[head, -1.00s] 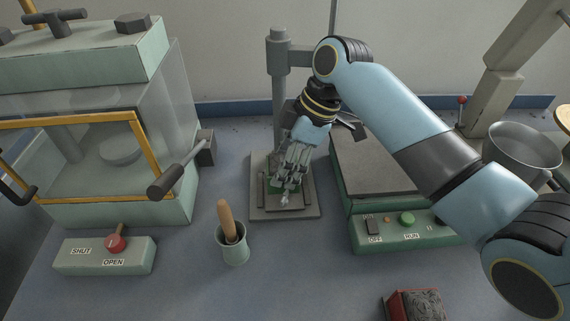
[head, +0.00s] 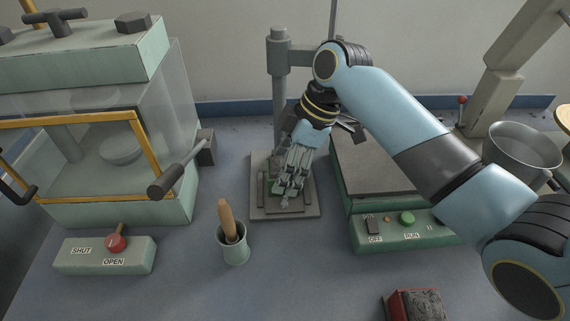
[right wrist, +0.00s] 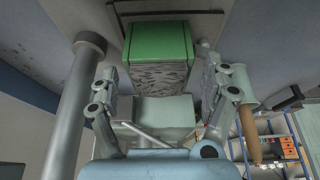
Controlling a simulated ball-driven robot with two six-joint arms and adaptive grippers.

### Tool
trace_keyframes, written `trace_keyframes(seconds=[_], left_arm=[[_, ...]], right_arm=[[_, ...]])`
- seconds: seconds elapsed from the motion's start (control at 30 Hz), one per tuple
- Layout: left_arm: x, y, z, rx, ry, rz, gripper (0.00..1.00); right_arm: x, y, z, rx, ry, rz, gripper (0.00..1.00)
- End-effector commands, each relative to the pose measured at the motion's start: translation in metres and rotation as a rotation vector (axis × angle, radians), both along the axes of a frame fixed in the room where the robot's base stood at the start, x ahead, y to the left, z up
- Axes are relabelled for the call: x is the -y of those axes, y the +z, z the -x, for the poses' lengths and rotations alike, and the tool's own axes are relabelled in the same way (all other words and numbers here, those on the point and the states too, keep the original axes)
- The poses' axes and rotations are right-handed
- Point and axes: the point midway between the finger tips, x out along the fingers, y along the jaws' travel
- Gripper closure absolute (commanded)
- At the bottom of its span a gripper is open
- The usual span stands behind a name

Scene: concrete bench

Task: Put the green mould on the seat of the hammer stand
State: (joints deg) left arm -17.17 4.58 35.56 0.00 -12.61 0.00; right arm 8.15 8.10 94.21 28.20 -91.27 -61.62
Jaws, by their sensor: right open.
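The green mould (right wrist: 158,42) sits on the seat of the hammer stand, with its green face and a grey patterned side showing in the right wrist view. The hammer stand (head: 257,205) has a grey base plate and an upright column. My right gripper (head: 284,196) is over the seat, fingers pointing down. In the right wrist view its open fingers (right wrist: 160,68) are on either side of the mould, with visible gaps. My left gripper is not in view.
A green pot (head: 234,248) with a wooden-handled tool stands front left of the stand. A hotplate-like machine (head: 375,165) is close on the right. A glass-fronted cabinet (head: 120,175) with a protruding lever is on the left. A red and dark block (head: 413,306) lies at the front.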

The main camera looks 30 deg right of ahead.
Motion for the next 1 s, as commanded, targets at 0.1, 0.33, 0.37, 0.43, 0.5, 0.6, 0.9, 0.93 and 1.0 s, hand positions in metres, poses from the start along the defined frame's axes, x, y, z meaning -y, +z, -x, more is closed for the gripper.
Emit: trace_keyframes(seconds=[0.1, 0.33, 0.37, 0.43, 0.5, 0.6, 0.9, 0.93, 1.0], left_arm=[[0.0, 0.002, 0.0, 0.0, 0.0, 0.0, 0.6], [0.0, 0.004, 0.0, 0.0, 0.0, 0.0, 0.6], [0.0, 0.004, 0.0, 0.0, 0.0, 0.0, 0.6], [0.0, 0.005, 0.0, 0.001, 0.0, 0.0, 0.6], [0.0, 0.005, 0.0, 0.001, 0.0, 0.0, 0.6], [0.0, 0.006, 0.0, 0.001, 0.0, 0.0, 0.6], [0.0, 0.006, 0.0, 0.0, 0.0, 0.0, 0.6], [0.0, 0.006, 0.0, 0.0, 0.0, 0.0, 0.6], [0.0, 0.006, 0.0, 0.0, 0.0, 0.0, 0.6]], right_arm=[[0.007, 0.016, 0.002, 0.004, -0.001, 0.004, 0.19], [0.025, 0.064, 0.01, 0.005, 0.001, 0.006, 0.19], [0.027, 0.07, 0.012, 0.004, 0.001, 0.005, 0.19], [0.032, 0.083, 0.014, 0.004, 0.001, 0.004, 0.19], [0.036, 0.094, 0.016, 0.004, 0.001, 0.004, 0.19], [0.039, 0.104, 0.018, 0.003, 0.001, 0.002, 0.19], [0.041, 0.11, 0.019, 0.001, 0.0, 0.0, 0.19], [0.041, 0.11, 0.019, 0.001, 0.0, 0.0, 0.19], [0.041, 0.11, 0.019, 0.001, 0.0, 0.0, 0.19]])
